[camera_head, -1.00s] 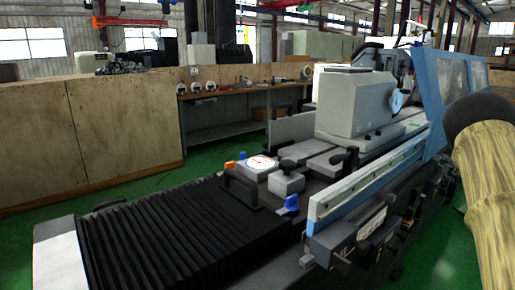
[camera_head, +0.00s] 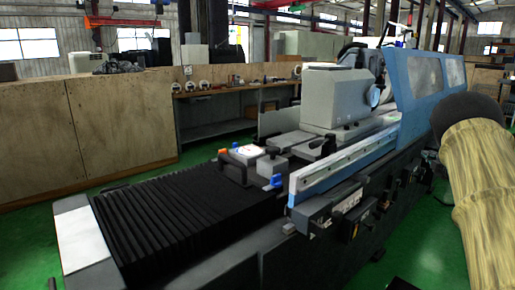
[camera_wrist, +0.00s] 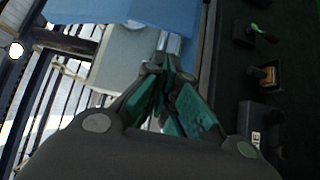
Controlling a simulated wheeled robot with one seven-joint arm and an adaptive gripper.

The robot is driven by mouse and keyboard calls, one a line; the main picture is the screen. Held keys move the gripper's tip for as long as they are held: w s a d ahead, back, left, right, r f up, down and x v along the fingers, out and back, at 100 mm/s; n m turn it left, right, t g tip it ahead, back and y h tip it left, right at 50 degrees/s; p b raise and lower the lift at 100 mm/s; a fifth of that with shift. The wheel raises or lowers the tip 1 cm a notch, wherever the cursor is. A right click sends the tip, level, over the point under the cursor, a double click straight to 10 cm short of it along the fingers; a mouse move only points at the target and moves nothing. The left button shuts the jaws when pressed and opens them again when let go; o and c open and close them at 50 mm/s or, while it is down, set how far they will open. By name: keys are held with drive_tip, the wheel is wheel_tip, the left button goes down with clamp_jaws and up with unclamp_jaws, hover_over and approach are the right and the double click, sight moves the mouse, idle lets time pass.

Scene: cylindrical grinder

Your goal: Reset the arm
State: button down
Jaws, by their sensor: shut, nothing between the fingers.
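My gripper (camera_wrist: 166,68) shows in the wrist view with its dark fingers and green pads drawn together at the tips. It is shut and holds nothing. In the head view the gripper is out of sight. Only a tan and dark part of my arm shows at the right edge. The cylindrical grinder (camera_head: 333,98) fills the middle of the head view, with a grey housing, a blue guard (camera_head: 412,85) and a black bellows cover (camera_head: 165,215). Behind the gripper in the wrist view are a blue panel (camera_wrist: 125,12) and a pale grey surface.
A wooden partition (camera_head: 85,130) stands at the left. A workbench (camera_head: 225,92) with several small parts runs behind the grinder. Dark machine controls (camera_wrist: 262,76) lie at the right of the wrist view. Green floor (camera_head: 25,245) is clear at the lower left.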

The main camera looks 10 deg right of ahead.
drive_tip(key=s+a+f+m+g+p, duration=0.1)
drive_tip(key=s+a+f+m+g, duration=0.2)
drive_tip(key=a+f, duration=0.65)
drive_tip(key=s+a+f+m+g+p, duration=0.1)
drive_tip(key=s+a+f+m, duration=0.35)
drive_tip(key=f, duration=0.75)
drive_tip(key=s+a+f+m+g+p, duration=0.15)
drive_tip(key=s+a+f, duration=0.25)
drive_tip(key=a+f, duration=0.6)
drive_tip(key=s+a+f+m+g+y+p, duration=0.1)
drive_tip(key=s+a+f+m+g, duration=0.15)
drive_tip(key=s+a+f, duration=0.55)
drive_tip(key=s+a+f+m+g+y+p, duration=0.15)
drive_tip(key=s+a+f, duration=0.25)
drive_tip(key=s+a, duration=0.4)
drive_tip(key=s+a+f+m+g, duration=0.1)
drive_tip(key=s+a+f+g, duration=0.2)
drive_tip(key=s+a, duration=0.55)
drive_tip(key=s+a+m+g+p, duration=0.1)
drive_tip(key=s+a, duration=0.4)
drive_tip(key=s, duration=0.7)
drive_tip(key=s+a+r+m+g+y+p, duration=0.1)
drive_tip(key=s+a+g, duration=0.3)
drive_tip(key=s, duration=0.9)
drive_tip(key=shift+a+r, duration=0.2)
drive_tip(key=shift+a, duration=1)
drive_tip(key=shift+r, duration=0.1)
